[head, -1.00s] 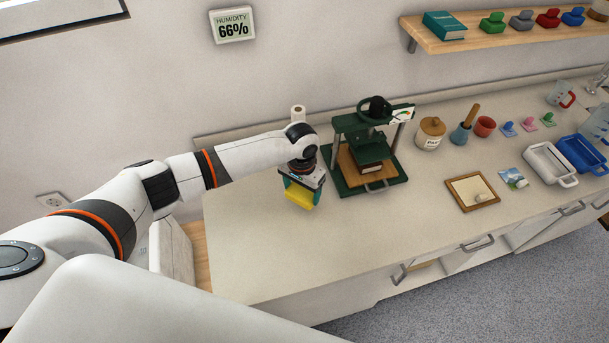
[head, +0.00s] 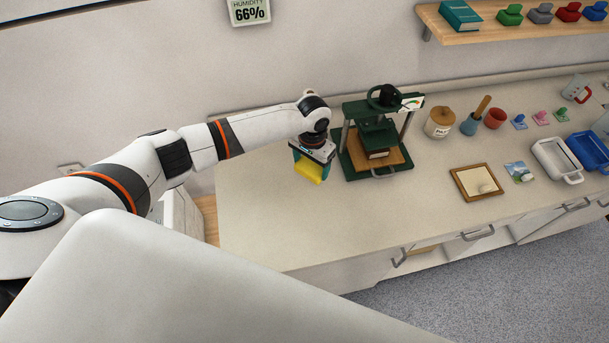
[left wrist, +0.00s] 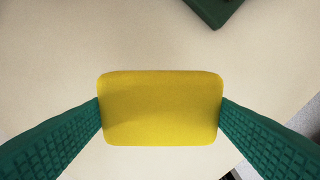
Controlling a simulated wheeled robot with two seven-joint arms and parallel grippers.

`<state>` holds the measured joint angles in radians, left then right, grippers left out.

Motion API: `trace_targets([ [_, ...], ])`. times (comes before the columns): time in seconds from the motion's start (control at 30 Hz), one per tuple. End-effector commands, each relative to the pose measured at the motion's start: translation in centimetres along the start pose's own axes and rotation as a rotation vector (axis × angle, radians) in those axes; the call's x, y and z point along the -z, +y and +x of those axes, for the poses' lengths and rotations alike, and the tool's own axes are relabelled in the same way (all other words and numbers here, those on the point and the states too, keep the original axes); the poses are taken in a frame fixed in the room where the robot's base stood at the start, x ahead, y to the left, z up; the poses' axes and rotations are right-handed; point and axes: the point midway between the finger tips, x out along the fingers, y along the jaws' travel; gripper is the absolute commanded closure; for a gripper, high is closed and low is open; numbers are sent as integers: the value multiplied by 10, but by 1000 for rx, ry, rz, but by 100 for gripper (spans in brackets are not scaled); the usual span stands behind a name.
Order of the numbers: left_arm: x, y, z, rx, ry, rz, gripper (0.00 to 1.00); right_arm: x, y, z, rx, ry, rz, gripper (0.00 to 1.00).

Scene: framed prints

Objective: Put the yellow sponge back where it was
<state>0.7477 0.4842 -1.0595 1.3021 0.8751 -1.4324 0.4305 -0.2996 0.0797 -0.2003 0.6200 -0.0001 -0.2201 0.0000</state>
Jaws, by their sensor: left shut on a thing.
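The yellow sponge (head: 309,170) is held between the green fingers of my left gripper (head: 312,162), over the counter just left of the green press. In the left wrist view the sponge (left wrist: 160,108) fills the middle, with one finger of the gripper (left wrist: 160,115) pressed against each short side. Bare counter shows around the sponge there; I cannot tell exactly how high it hangs. My right gripper is not in view.
The green press (head: 376,140), with a book in it, stands close to the right of the gripper. A framed board (head: 477,182), a white tray (head: 556,160) and a jar (head: 440,123) are farther right. The counter (head: 270,220) in front is clear.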

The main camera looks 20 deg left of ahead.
Motion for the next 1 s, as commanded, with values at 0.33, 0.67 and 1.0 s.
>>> trace_targets([
  [0.33, 0, -66, 3, 33, -3, 105, 42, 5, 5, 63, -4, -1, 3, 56],
  [0.67, 34, -137, -13, 14, -2, 276, 42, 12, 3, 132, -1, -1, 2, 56],
  [1.0, 46, -148, 10, -2, 4, 312, 42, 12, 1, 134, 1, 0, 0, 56],
])
